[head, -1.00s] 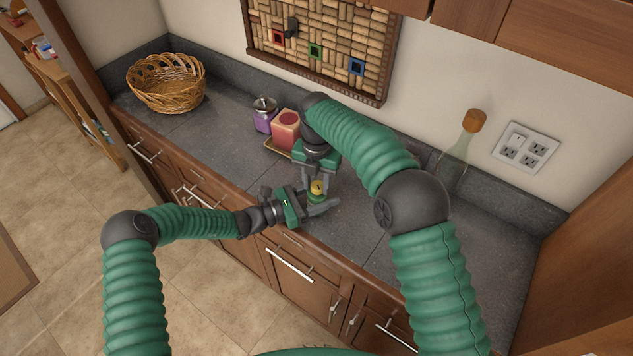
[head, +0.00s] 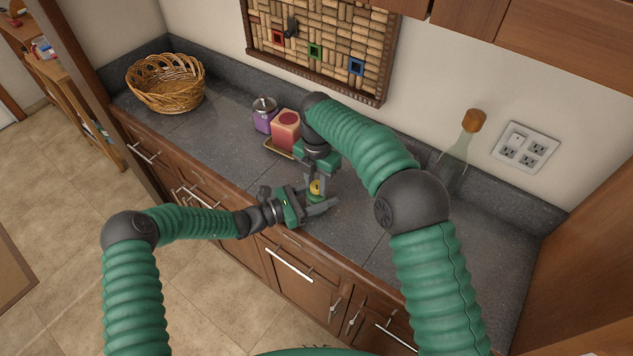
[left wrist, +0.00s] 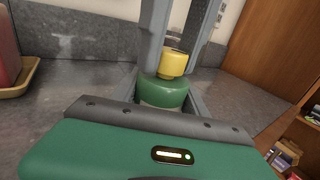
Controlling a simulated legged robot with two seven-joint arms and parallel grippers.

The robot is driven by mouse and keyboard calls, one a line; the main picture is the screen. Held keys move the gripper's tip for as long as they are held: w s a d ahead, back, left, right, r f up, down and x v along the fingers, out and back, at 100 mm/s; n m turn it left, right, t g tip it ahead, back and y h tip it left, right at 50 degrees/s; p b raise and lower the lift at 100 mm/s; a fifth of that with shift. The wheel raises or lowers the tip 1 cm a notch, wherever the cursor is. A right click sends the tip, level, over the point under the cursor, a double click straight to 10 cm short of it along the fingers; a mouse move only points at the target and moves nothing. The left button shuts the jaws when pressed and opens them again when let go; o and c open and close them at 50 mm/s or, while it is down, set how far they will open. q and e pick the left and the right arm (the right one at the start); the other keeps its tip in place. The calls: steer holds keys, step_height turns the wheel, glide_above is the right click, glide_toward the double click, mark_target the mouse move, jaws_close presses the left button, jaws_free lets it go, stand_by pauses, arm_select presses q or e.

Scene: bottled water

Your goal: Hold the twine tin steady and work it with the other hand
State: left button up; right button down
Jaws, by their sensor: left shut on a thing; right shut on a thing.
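The twine tin (head: 315,197) is small, with a green body and a yellow top, and stands on the counter near its front edge. In the left wrist view the green body (left wrist: 163,92) sits between my left fingers and the yellow top (left wrist: 173,64) is above it. My left gripper (head: 318,206) is shut on the green body from the left. My right gripper (head: 317,183) comes down from above and is shut on the yellow top. The fingers hide parts of the tin.
A pink-red candle (head: 286,131) on a tray and a purple jar (head: 265,114) stand behind my right gripper. A wicker basket (head: 166,84) is at the far left. A corked glass bottle (head: 457,158) stands at the right by the wall. The counter's left middle is clear.

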steer(key=m, duration=0.5)
steer(key=shift+a+r+m, duration=0.1)
steer(key=shift+a+m, duration=0.2)
steer(key=shift+a, duration=0.1)
steer(key=m, duration=1.1)
steer(key=shift+m, duration=0.3)
steer(key=m, duration=0.5)
steer(key=shift+d+m, duration=0.1)
steer(key=shift+m, duration=0.2)
steer(key=m, duration=1)
steer(key=shift+m, duration=0.4)
steer(key=m, duration=1)
steer(key=shift+m, duration=0.4)
